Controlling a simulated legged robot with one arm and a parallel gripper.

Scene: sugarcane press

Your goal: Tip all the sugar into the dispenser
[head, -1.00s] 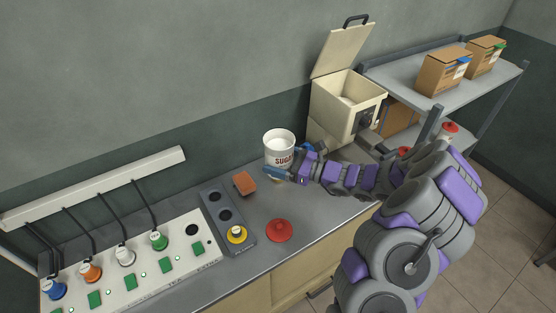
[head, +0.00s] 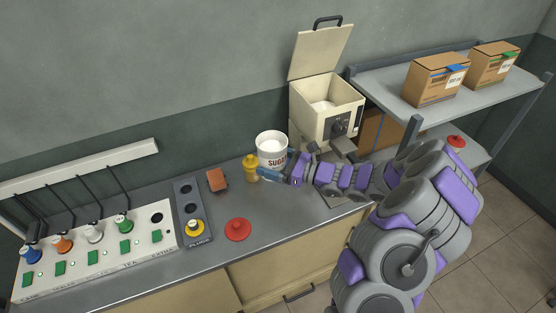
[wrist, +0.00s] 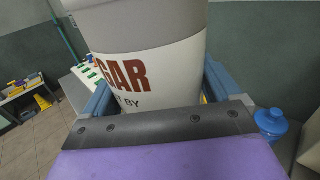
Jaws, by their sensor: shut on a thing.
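The white sugar tub (head: 270,148) with red lettering is open and holds white sugar. My gripper (head: 277,172) is shut on the tub, which is upright or nearly so beside the dispenser. In the wrist view the tub (wrist: 150,70) fills the middle, between my blue fingers. The cream dispenser (head: 316,115) stands on the counter at the back, to the right of the tub. Its hinged lid (head: 321,52) is raised, and white material shows inside its hopper. I cannot tell whether the tub touches the counter.
A yellow container (head: 251,168) stands just left of the tub. A red lid (head: 238,229) and an orange-brown block (head: 217,180) lie on the counter. A panel (head: 95,255) with several coloured knobs is at left. A shelf (head: 400,107) with two cardboard boxes is right of the dispenser.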

